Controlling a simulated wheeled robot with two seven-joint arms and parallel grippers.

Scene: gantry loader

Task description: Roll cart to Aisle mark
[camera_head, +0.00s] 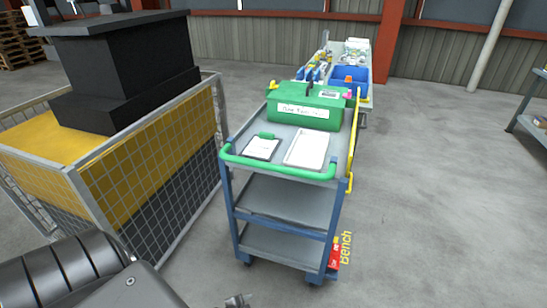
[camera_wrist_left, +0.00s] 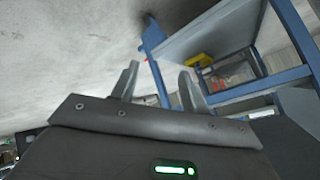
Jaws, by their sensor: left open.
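The cart (camera_head: 290,206) stands upright on the concrete floor in the middle of the head view. It has blue posts, grey shelves and a green push handle (camera_head: 280,170) on its near side. A green labelled case (camera_head: 305,112), a small dark-edged board and a white tray (camera_head: 307,148) are on its top. My left gripper (camera_wrist_left: 157,72) is open and empty, with blue posts and a grey shelf beyond its fingers. In the head view, its tip (camera_head: 238,300) shows at the bottom edge, apart from the handle. No Aisle mark is readable; yellow floor lettering "Bench" (camera_head: 346,248) lies beside the cart.
A mesh-sided cage (camera_head: 150,165) with yellow and black panels stands close on the cart's left. Another loaded trolley with a blue bin (camera_head: 350,80) is behind the cart. A shelf or bench (camera_head: 530,125) is at far right. The floor (camera_head: 440,180) on the right is clear.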

